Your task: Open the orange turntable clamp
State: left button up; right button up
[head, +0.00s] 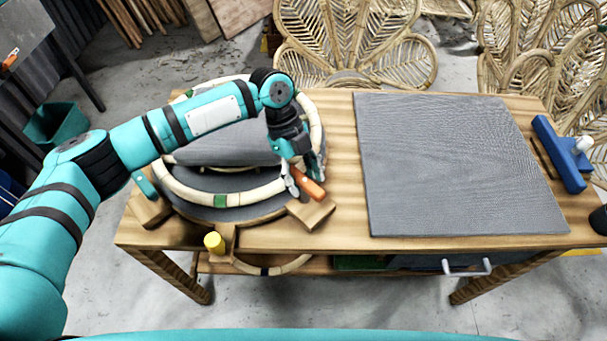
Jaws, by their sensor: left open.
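The turntable (262,207) sits on the left half of the wooden table, with a pale bent rattan ring (181,192) around its rim. The orange clamp (307,184) is at the turntable's front right, beside a wooden block. Its metal part (292,186) is next to the rattan ring. My left gripper (306,172) is open and points down right at the orange clamp, partly hiding it. I cannot tell whether the fingers touch it. My left arm covers the back of the turntable. My right gripper is not in view.
A yellow knob (214,243) and a teal clamp (145,185) sit on the turntable's front and left edges. A grey mat (450,165) lies clear on the table's right half. A blue tool (560,152) lies at the right edge. Rattan chair backs (355,40) stand behind.

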pick_arm(q)
grip_shut()
jog(key=shift+r+n+p, duration=0.25)
jog(key=shift+n+p, duration=0.55)
jog(key=shift+p, duration=0.25)
jog(key=n+t+p, duration=0.1)
jog(key=n+p, duration=0.3)
jog(key=p, duration=0.1)
jog(key=n+t+p, duration=0.2)
jog(key=n+p, duration=0.2)
jog(key=p, duration=0.1)
jog(key=n+t+p, duration=0.2)
jog(key=n+p, duration=0.3)
jog(key=shift+s+r+h, duration=0.1)
jog(key=shift+s+h, duration=0.15)
jog(key=shift+h, duration=0.15)
jog(key=n+t+p, duration=0.1)
jog(key=n+p, duration=0.1)
jog(key=shift+n+y+p, duration=0.3)
jog(key=shift+f+n+p, duration=0.2)
jog(key=shift+n+p, duration=0.15)
jog(key=shift+n, duration=0.05)
jog(key=shift+t, duration=0.3)
grip_release()
jog(key=shift+f, duration=0.1)
